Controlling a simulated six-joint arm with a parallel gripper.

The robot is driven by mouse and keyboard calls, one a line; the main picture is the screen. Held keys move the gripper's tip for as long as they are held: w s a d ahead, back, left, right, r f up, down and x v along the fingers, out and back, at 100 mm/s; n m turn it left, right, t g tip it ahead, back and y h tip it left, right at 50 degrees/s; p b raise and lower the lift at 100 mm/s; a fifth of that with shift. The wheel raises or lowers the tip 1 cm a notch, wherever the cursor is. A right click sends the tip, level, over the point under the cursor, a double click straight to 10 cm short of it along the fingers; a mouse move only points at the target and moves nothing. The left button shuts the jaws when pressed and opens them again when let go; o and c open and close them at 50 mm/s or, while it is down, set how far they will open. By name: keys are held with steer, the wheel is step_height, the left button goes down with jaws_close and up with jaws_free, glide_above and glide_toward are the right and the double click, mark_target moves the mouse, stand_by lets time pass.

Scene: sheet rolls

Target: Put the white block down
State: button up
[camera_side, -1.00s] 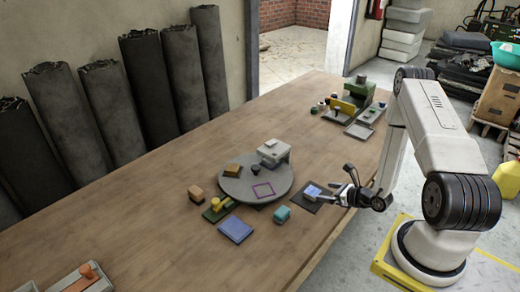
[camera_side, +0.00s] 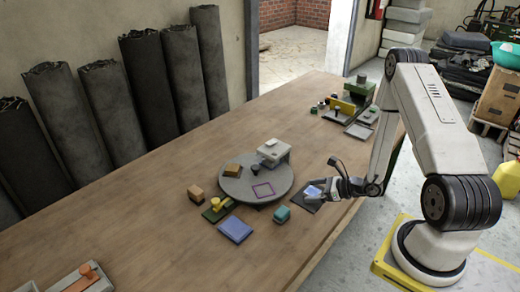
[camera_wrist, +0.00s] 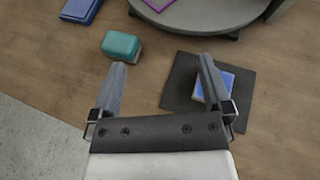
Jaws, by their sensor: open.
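A small block with a blue top and pale edges, the likeliest white block (camera_side: 314,191), lies on a dark square mat (camera_side: 308,206) near the table's front edge. In the wrist view the block (camera_wrist: 227,82) sits on the mat (camera_wrist: 178,88), partly hidden behind my right finger. My gripper (camera_side: 325,194) is beside and just over the mat in the side view. In the wrist view my gripper (camera_wrist: 162,68) has its fingers wide apart with nothing between them. The block is not between the fingers there; whether a finger touches it I cannot tell.
A teal block (camera_side: 282,214) is left of the mat and a blue pad (camera_side: 235,230) farther left. A round grey turntable (camera_side: 232,188) with a pale press-like unit (camera_side: 278,150) stands behind. Grey trays (camera_side: 358,131) sit at the back right.

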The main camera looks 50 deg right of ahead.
steer(key=s+a+r+n+g+y, duration=0.2)
steer(key=a+r+n+g, duration=0.2)
steer(key=a+n+g, duration=0.3)
steer(key=s+a+r+n+g+y, duration=0.1)
steer(key=s+a+r+n+g, duration=0.3)
steer(key=a+n, duration=0.4)
step_height(320, 180, up, 10)
steer(key=w+a+n+t+h, duration=0.1)
steer(key=n+h, duration=0.6)
steer(key=n, duration=0.9)
steer(key=shift+a+f+h, duration=0.15)
steer(key=shift+a+h, duration=0.05)
steer(key=shift+h, duration=0.2)
steer(key=shift+w, duration=0.1)
